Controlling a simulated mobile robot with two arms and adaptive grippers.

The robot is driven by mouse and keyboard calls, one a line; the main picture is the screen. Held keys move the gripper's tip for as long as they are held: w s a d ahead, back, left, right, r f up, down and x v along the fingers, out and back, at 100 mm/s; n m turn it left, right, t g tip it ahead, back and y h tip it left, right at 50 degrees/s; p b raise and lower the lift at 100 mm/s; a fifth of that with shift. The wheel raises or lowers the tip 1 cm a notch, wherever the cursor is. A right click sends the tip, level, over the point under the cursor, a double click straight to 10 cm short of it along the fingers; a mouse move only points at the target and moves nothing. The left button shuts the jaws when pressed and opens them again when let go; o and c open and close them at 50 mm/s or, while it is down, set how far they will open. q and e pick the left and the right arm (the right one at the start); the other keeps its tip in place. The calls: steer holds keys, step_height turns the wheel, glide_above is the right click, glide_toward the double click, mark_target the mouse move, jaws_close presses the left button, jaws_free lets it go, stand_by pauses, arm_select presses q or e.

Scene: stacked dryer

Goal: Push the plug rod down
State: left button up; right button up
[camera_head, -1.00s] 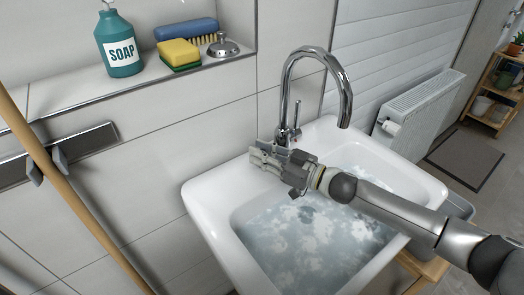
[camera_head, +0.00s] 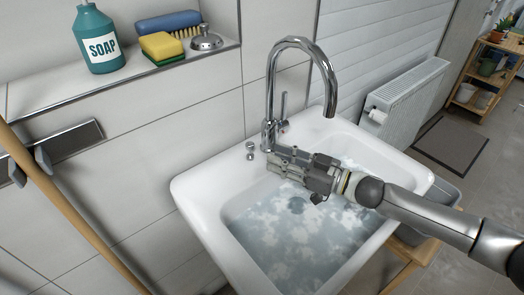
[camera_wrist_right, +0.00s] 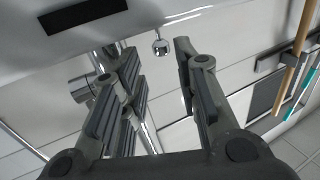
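The plug rod (camera_head: 250,148) is a small chrome knob on a short stem, on the sink's back rim left of the faucet (camera_head: 270,110). It also shows in the wrist view as a round knob (camera_wrist_right: 161,46) beyond the gap between my fingers. My right gripper (camera_head: 278,160) is by the faucet base, over the sink's back edge, to the right of the rod and apart from it. In the wrist view its fingers (camera_wrist_right: 152,75) are spread with nothing between them. The white sink (camera_head: 195,190) holds water. My left gripper is out of view.
A shelf ledge at upper left holds a soap bottle (camera_head: 100,40), a yellow sponge (camera_head: 160,45), a blue brush (camera_head: 168,21) and a metal plug (camera_head: 206,40). A wooden stick (camera_head: 70,210) leans at left. A radiator (camera_head: 408,98) is right of the sink.

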steer(key=shift+v, duration=1.6)
